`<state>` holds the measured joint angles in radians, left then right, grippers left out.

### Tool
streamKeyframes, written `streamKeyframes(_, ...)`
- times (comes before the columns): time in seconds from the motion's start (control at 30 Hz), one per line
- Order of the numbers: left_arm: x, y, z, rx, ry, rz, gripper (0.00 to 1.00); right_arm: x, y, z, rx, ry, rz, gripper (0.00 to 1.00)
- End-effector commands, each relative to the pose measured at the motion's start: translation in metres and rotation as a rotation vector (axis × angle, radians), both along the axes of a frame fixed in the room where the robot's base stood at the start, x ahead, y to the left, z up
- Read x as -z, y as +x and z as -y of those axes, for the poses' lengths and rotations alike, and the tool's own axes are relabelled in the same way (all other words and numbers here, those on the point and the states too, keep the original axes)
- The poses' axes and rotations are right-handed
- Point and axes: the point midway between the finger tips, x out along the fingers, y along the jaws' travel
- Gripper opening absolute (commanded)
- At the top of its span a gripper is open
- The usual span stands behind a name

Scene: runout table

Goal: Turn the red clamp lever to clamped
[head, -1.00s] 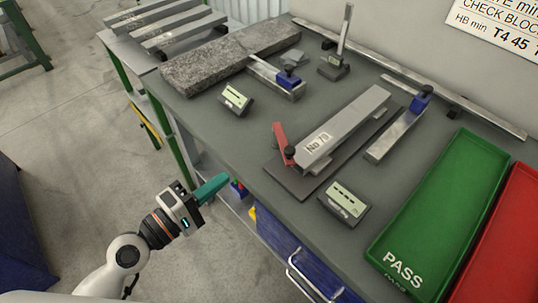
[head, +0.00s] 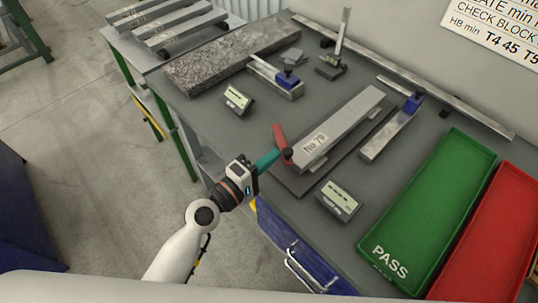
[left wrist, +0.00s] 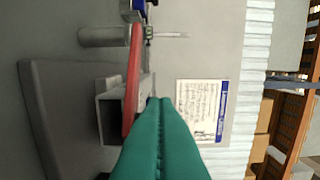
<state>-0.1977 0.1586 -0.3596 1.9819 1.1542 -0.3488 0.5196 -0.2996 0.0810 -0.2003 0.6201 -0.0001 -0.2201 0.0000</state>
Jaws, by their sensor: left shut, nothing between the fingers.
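The red clamp lever (head: 279,138) stands at the near left end of the grey bar marked No 79 (head: 338,130), beside a dark knob (head: 287,154). The bar lies on a dark base plate (head: 292,184) on the table. My left gripper (head: 271,157) is shut and empty, its teal fingers close to the lever's lower end. In the left wrist view the teal fingers (left wrist: 160,106) point toward the red lever (left wrist: 133,80), which runs lengthwise just beyond and left of the tips. I cannot tell whether they touch. My right gripper is not in view.
A green PASS tray (head: 368,253) and a red tray (head: 470,290) lie at the right. Two small display units (head: 237,100) (head: 338,200) flank the fixture. A granite slab (head: 205,68) lies at the back left. A wall sheet (left wrist: 203,108) shows in the wrist view.

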Motion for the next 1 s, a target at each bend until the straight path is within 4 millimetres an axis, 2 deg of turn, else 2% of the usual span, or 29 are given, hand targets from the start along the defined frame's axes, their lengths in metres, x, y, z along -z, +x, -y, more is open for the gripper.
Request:
streamKeyframes(0.37,-0.003,-0.001,0.004,-0.034,-0.003,-0.001,0.00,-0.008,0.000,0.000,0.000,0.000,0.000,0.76)
streamKeyframes(0.57,-0.004,-0.001,0.017,-0.140,-0.007,-0.004,0.00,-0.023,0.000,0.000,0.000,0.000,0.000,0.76)
streamKeyframes(1.0,-0.001,0.006,0.049,-0.131,-0.001,0.002,0.00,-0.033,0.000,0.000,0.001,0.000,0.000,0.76)
